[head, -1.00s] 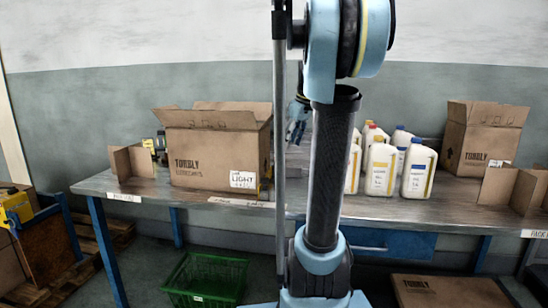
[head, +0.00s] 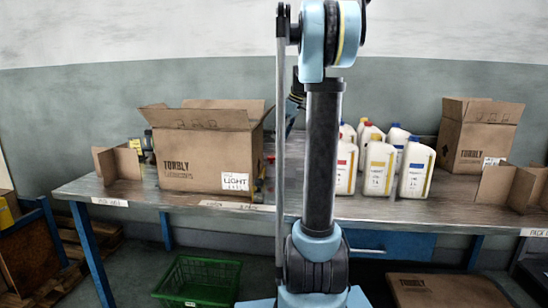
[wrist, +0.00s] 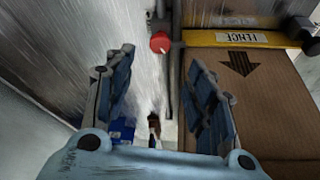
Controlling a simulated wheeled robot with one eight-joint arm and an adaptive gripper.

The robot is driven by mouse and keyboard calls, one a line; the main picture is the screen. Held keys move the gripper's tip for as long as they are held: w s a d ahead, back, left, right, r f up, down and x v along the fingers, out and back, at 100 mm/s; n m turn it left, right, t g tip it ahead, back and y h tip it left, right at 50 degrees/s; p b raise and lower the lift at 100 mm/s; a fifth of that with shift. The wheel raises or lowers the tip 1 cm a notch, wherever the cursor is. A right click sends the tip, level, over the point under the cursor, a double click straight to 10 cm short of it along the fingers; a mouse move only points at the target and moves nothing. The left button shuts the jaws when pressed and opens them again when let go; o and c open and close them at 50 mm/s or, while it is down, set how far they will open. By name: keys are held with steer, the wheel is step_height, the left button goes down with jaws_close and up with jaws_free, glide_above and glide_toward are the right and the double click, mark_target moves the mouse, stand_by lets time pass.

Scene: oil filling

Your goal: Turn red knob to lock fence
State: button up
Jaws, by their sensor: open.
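The red knob (wrist: 160,42) shows in the wrist view at the upper middle, at the left end of the yellow fence (wrist: 240,38), which bears a "FENCE" label. My gripper (wrist: 160,75) is open and empty, its two blue padded fingers apart, with the knob beyond the fingertips and in line with the gap between them. The knob and my gripper do not touch. In the head view my arm stands in front of the table, and the gripper and knob are hidden or too small to make out.
A large open cardboard box (head: 205,150) stands on the table (head: 130,196), close to the right finger in the wrist view, where a box (wrist: 245,95) with an arrow shows. White bottles (head: 380,168) and another carton (head: 480,135) stand to the right. A green crate (head: 200,280) is on the floor.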

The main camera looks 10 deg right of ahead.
mark_target(272, 157)
steer(key=x, duration=1.1)
steer(key=shift+f, duration=0.15)
steer(key=c, duration=1.1)
